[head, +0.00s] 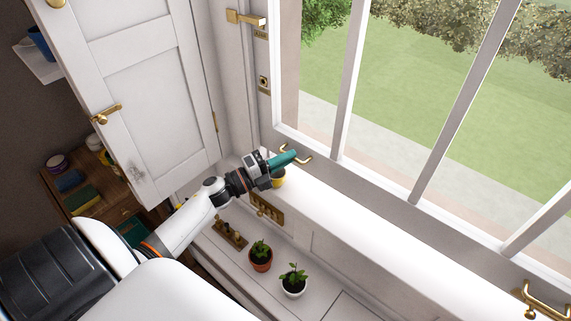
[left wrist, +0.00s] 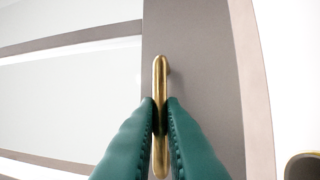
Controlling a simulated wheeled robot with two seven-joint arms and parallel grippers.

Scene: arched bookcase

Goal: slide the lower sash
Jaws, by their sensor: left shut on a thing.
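The window sash (head: 385,183) has a white frame with upright bars and glass, with a lawn seen through it. A brass handle (head: 308,157) sits on the left part of its bottom rail. My left gripper (head: 293,156) reaches this handle, its green fingers partly covering it. In the left wrist view the two green fingers (left wrist: 160,115) are shut on the brass handle (left wrist: 159,75), one on each side. A second brass handle (head: 540,301) is on the rail at the lower right. My right gripper is not in view.
A yellow object (head: 279,178) is just under my gripper. A white panelled shutter (head: 150,90) stands at the left. The sill (head: 400,255) is clear to the right.

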